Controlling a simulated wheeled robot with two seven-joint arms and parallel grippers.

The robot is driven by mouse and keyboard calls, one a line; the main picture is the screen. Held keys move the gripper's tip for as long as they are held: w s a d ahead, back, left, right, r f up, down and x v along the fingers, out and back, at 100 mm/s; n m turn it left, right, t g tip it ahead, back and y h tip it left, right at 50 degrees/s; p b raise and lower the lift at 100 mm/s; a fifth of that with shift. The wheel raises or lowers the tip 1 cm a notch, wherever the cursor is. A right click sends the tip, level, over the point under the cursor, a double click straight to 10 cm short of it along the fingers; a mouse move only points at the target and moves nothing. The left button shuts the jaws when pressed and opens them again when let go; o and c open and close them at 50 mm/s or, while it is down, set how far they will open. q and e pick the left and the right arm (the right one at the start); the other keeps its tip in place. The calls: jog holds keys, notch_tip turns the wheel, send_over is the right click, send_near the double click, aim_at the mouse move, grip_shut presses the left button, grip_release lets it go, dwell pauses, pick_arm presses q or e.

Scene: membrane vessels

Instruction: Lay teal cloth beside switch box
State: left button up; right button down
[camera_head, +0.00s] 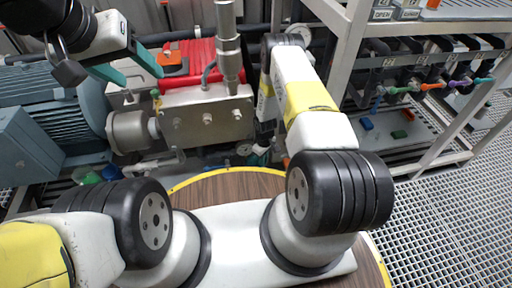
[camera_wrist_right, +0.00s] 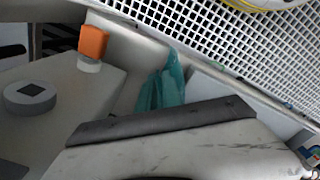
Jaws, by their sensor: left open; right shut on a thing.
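A teal, folded, cloth-like shape (camera_wrist_right: 167,85) is in the middle of the right wrist view, above a dark grey bar. My right gripper is shut on this cloth; its fingers cannot be told apart from the teal shape. In the head view the right gripper is mostly hidden behind my right arm, with a small teal patch (camera_head: 256,156) near its end. My left gripper (camera_head: 127,68) is open and empty at upper left, its two teal fingers apart above the machinery. I cannot tell for sure which thing is the switch box.
A grey motor (camera_head: 60,115) and a steel block (camera_head: 208,118) stand below the left gripper, with a red part (camera_head: 188,60) behind. A rack (camera_head: 430,75) with coloured handles is at right. The right wrist view shows an orange block (camera_wrist_right: 93,41) and grating (camera_wrist_right: 225,35).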

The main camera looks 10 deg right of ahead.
jog(key=shift+s+a+f, duration=0.1)
jog(key=shift+a+f, duration=0.05)
jog(key=shift+f, duration=1.55)
jog(key=c, duration=0.7)
grip_release()
jog(key=shift+c, duration=0.2)
notch_tip(320, 180, up, 8)
jog(key=shift+s+f, duration=0.1)
jog(key=shift+f, duration=0.05)
